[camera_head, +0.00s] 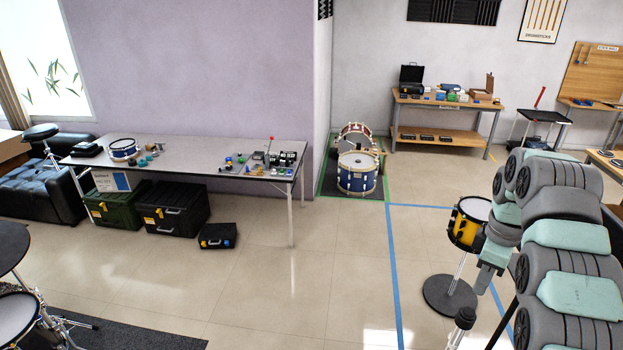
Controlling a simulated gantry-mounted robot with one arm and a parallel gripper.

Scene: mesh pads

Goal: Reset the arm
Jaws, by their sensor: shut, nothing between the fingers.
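My arm (565,230), grey and mint-green, is folded up at the right side of the picture. Its end, my gripper (483,288), points down, small in the picture, shut and with nothing seen in it. It hangs in front of the right edge of a yellow drum on a stand (466,222), as seen from here; I cannot tell the gap between them. Part of the wrist is hidden by the arm's own links.
A long grey table (200,153) with a blue drum (124,149) and small parts stands at the left. Black and green cases (176,208) sit beneath it. A blue drum (357,174) stands by the wall corner. A wooden workbench (445,103) is at the back. The middle floor is clear.

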